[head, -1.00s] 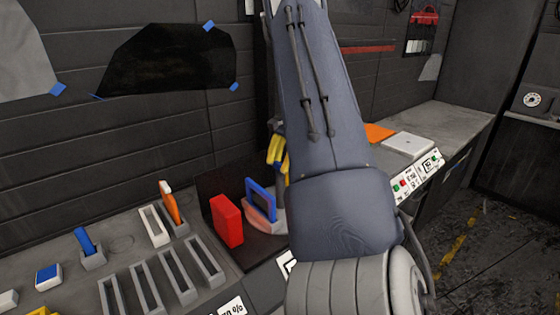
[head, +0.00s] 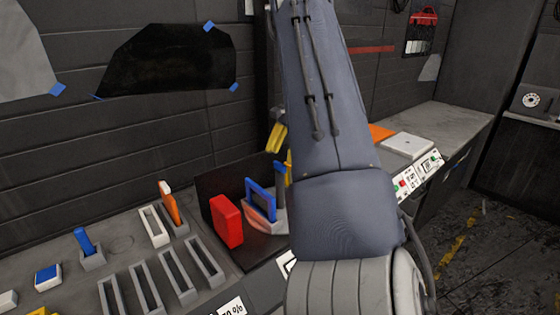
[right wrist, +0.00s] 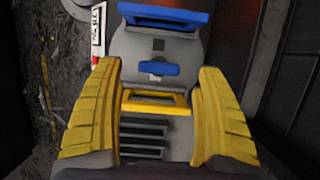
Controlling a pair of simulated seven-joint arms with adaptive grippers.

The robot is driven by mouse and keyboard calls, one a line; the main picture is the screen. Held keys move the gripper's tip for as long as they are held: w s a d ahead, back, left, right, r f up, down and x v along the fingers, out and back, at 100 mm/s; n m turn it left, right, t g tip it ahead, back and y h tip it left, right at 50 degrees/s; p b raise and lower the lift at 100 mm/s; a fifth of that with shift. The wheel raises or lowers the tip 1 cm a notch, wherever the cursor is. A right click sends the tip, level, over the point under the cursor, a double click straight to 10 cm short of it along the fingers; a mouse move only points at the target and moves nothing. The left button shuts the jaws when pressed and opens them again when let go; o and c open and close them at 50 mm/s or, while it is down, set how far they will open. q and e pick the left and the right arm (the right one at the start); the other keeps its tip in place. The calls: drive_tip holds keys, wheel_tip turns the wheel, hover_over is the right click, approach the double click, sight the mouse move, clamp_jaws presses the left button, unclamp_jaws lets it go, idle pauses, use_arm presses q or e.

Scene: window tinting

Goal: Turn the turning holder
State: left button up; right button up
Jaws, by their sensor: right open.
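The turning holder (head: 280,219) has a rounded grey base with an upright blue frame (head: 260,186) on its near side, left of my right arm in the head view. The right wrist view shows its grey body (right wrist: 188,52), the blue frame (right wrist: 165,16), a small blue piece (right wrist: 158,68) and a yellow frame (right wrist: 156,103). My right gripper (right wrist: 158,72) is open, its yellow fingers on either side of the yellow frame with gaps showing. In the head view one yellow finger (head: 276,138) shows above the holder; my arm hides much of the rest. My left gripper is out of view.
A red block (head: 227,222) stands left of the holder. An orange sheet (head: 381,132) and a white box (head: 408,145) lie on the bench to the right.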

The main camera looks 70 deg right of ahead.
drive_tip(key=v, duration=0.8)
drive_tip(key=shift+r, duration=0.2)
